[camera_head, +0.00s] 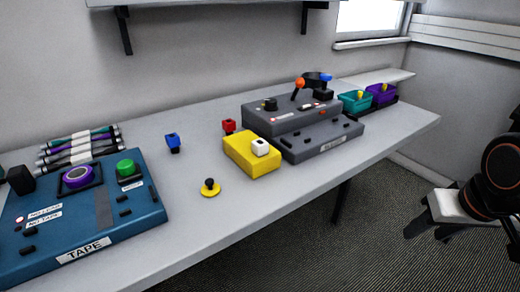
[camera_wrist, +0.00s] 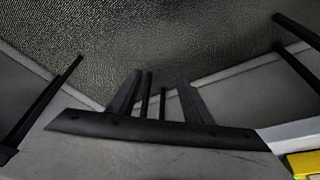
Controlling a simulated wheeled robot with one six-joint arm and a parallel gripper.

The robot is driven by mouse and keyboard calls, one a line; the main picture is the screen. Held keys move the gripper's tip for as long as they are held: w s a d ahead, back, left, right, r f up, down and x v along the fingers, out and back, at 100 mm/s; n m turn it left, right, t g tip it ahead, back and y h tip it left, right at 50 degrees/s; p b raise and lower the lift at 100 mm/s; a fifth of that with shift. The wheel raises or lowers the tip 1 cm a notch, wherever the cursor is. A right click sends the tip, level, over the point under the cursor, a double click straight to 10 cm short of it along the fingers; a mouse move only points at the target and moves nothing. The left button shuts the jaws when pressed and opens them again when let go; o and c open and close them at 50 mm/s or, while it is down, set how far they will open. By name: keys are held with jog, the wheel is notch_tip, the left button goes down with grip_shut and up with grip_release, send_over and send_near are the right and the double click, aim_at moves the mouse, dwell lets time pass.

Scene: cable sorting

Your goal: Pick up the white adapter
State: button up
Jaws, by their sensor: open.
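The white adapter (camera_head: 259,147) is a small block with a dark opening. It sits on the front right part of the yellow block (camera_head: 242,158) on the table, and I do not see it in the wrist view. My gripper (camera_head: 424,232) is at the right of the head view, out past the table's front edge, well apart from the adapter. In the wrist view my gripper (camera_wrist: 160,80) has its two dark fingers apart, with nothing between them. A corner of the yellow block (camera_wrist: 304,164) shows at the lower right there.
On the table (camera_head: 200,235), a red adapter (camera_head: 229,126) stands behind the yellow block and a blue one (camera_head: 173,141) to its left. A grey machine (camera_head: 305,120) stands close right. A blue tape machine (camera_head: 85,215) is at left.

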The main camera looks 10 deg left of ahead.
jog(key=w+a+r+n+g, duration=0.1)
jog(key=w+a+r, duration=0.3)
jog(key=r, duration=0.2)
jog(key=w+a+r+n, duration=0.1)
jog(key=w+a+r, duration=0.25)
jog(key=r, duration=0.25)
notch_tip(320, 180, up, 18)
jog(key=n+g, duration=0.3)
jog(key=n, duration=0.3)
send_over(260, 142)
jog(key=f, duration=1.2)
jog(key=shift+w, duration=0.3)
jog(key=shift+s+f, duration=0.2)
jog(key=shift+f, duration=1.15)
jog(key=shift+s+f, duration=0.15)
jog(key=shift+f, duration=1.15)
jog(key=shift+c, duration=0.6)
jog(key=c, duration=1)
